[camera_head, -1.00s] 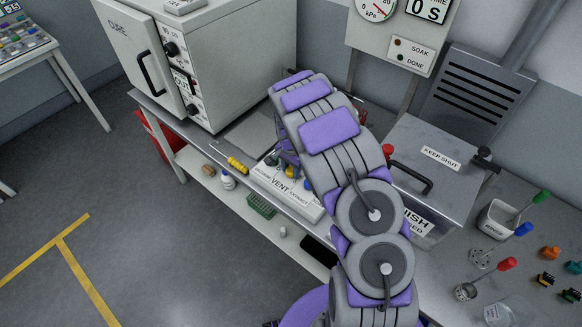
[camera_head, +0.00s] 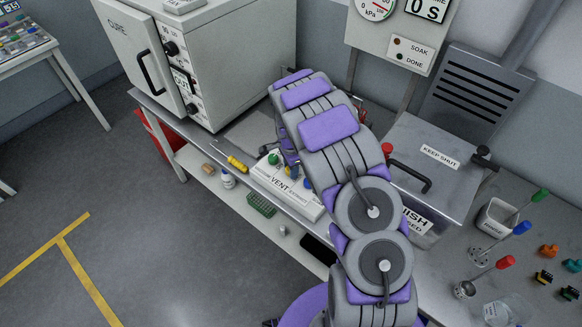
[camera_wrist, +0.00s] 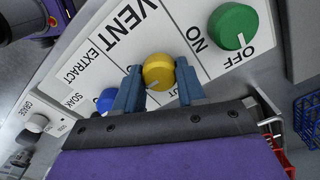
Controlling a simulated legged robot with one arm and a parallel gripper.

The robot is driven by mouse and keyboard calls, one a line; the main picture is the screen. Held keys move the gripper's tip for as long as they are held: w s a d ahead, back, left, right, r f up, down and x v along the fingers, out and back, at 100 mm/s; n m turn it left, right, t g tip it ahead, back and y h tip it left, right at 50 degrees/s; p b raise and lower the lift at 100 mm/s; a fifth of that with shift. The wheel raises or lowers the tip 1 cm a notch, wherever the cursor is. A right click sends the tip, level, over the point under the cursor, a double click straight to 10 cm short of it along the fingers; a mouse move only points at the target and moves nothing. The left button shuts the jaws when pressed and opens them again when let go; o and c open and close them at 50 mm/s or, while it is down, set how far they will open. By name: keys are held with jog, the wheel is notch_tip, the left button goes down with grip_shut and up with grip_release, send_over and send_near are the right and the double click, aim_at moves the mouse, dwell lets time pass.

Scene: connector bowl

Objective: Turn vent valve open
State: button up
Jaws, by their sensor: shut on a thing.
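A white panel (camera_head: 263,178) marked VENT and EXTRACT lies on the bench front and fills much of the wrist view (camera_wrist: 160,20). It carries a green knob (camera_wrist: 233,27) beside the words ON and OFF, a yellow knob (camera_wrist: 158,71) and a blue knob (camera_wrist: 105,99). The green knob also shows in the head view (camera_head: 273,159). My gripper (camera_wrist: 158,85) has one finger on each side of the yellow knob and is shut on it.
A white CURE oven (camera_head: 215,60) stands left of the panel. A grey box marked KEEP SHUT (camera_head: 430,170) is right of my arm. A yellow-handled tool (camera_head: 237,163) lies near the bench edge. Stirrers and small coloured parts sit at far right. The floor at left is clear.

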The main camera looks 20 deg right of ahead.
jog(key=shift+w+r, duration=0.1)
jog(key=o, duration=1.1)
jog(key=shift+a, duration=0.1)
jog(key=shift+c, duration=0.2)
notch_tip(320, 180, up, 17)
jog(key=p, duration=0.1)
jog(key=shift+p, duration=0.4)
